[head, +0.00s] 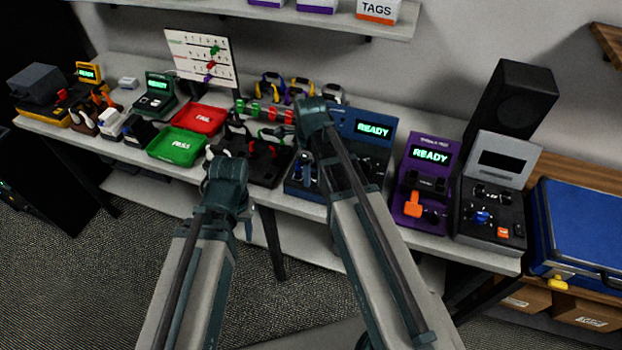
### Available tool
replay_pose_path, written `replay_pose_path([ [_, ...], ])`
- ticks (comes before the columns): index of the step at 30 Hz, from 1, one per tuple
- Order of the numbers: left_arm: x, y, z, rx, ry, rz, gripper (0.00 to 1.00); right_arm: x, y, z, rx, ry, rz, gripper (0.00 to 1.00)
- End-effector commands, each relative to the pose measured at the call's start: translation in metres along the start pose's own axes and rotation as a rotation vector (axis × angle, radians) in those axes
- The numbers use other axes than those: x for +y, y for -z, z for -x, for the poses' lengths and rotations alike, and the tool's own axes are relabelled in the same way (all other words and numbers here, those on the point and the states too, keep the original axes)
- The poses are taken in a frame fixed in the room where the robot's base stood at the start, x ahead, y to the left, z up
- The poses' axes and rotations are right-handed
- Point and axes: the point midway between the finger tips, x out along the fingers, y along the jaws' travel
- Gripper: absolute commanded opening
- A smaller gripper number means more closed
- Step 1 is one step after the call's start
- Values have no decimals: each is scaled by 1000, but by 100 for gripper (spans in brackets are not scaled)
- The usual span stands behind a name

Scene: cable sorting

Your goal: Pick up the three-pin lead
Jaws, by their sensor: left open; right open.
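I cannot make out which lead is the three-pin one. Several small leads and plugs lie in and around a black tray (266,172) in the middle of the bench, partly hidden by my arms. My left gripper (246,224) is open and shows only as a small piece beside the end of my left arm, in front of the bench edge. My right gripper is open; its arm end stands over the bench by the blue station, and its fingers are mostly hidden.
A green tray (175,146) and a red tray (199,118) lie left of centre. A blue station (374,131), a purple station (430,157) and a grey station (505,165) stand to the right. A blue case (585,230) is at far right. A printed board (200,57) stands behind.

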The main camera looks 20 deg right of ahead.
Motion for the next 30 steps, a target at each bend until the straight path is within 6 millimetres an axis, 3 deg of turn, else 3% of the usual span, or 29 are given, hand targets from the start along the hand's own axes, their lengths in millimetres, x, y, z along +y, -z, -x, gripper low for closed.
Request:
replay_pose_path([
  [1, 1, 0, -7, 0, 0, 0, 50, 0, 0, -7, 0, 0, 0, 57],
  [8, 0, 0, -5, 0, 0, 0, 50, 0, 0, -5, 0, 0, 0, 57],
  [18, 0, 0, -5, 0, 0, 0, 50, 0, 0, -5, 0, 0, 0, 0],
  [30, 0, 0, -5, 0, 0, 0, 50, 0, 0, -5, 0, 0, 0, 0],
])
